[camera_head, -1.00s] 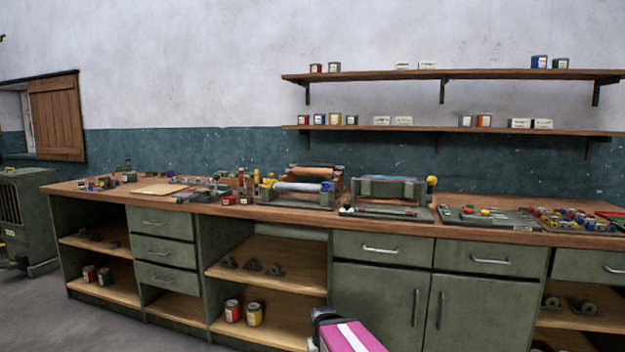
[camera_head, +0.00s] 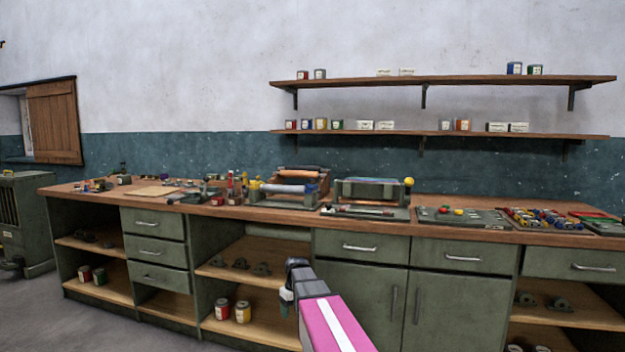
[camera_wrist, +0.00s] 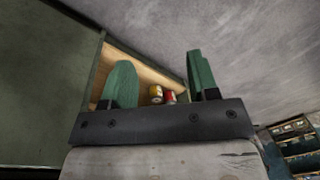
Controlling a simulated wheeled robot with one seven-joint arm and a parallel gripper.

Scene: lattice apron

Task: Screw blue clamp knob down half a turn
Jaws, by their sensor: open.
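I cannot pick out the blue clamp knob for certain at this distance. On the bench in the head view stand a roller press with a blue-tinged roller (camera_head: 290,188) and, to its right, a dark green press frame (camera_head: 372,190) with a yellow ball on its right end (camera_head: 408,182). Small blue pieces show among the coloured parts (camera_head: 553,218) further right. My gripper (camera_head: 286,298) is in front of the cabinets, below the bench top, away from all of these. In the wrist view its two green fingers (camera_wrist: 160,82) stand apart with nothing between them touching.
The wooden bench top (camera_head: 105,190) is crowded. Red and yellow cans (camera_head: 232,312) stand on the open lower shelf (camera_head: 262,328); they also show in the wrist view (camera_wrist: 157,93). Closed drawers and doors (camera_head: 365,300) are to the right. Two wall shelves (camera_head: 440,80) hold small tins.

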